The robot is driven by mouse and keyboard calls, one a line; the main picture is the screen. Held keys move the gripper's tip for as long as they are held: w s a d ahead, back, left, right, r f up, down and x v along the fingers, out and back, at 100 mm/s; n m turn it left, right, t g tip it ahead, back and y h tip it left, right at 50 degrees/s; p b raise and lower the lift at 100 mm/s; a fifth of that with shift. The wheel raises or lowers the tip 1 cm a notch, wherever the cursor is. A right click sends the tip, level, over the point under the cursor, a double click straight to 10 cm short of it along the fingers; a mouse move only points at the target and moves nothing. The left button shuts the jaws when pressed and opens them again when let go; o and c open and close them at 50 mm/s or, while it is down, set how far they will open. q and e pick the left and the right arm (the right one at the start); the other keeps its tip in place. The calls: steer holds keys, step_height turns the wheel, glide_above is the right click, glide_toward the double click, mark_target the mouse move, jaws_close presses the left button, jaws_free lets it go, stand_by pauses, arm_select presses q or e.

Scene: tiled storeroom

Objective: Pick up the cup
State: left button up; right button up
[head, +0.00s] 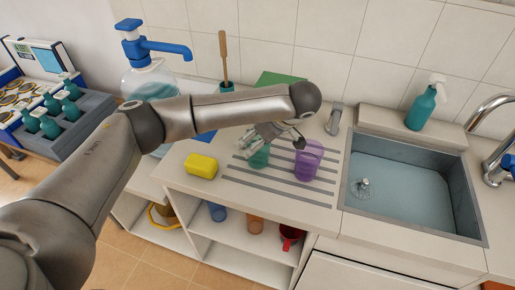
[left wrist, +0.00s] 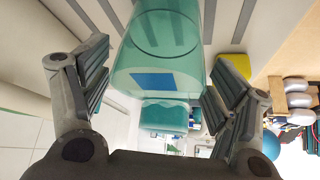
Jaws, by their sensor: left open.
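A green translucent cup (head: 259,158) stands on the striped drainboard of the counter, partly hidden by my left gripper (head: 277,142). A purple translucent cup (head: 308,160) stands just to its right, close to one finger. In the left wrist view the green cup (left wrist: 160,48) fills the top middle, between the spread fingers of my left gripper (left wrist: 160,75). The fingers are open, with gaps visible on both sides of the cup. My right gripper is out of view.
A yellow sponge (head: 201,166) lies left of the cups. A sink (head: 410,190) with a soap bottle (head: 421,108) behind it is at right. A blue cup (head: 217,211), an orange cup (head: 255,224) and a red mug (head: 290,236) stand on the shelf below. A water jug (head: 148,78) stands behind my arm.

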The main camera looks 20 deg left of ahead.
arm_select(q)
steer(key=x, duration=0.1)
steer(key=p+x, duration=0.1)
steer(key=x, duration=0.1)
steer(key=shift+d+f, duration=0.2)
steer(key=shift+f, duration=0.05)
steer(key=shift+w+a+f, duration=0.15)
steer(key=shift+a+f, duration=0.05)
steer(key=shift+f, duration=0.1)
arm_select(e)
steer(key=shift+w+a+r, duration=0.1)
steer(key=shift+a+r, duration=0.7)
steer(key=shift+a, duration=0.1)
arm_select(q)
steer(key=shift+c, duration=0.5)
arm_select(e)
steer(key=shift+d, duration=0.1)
arm_select(q)
steer(key=c, duration=0.7)
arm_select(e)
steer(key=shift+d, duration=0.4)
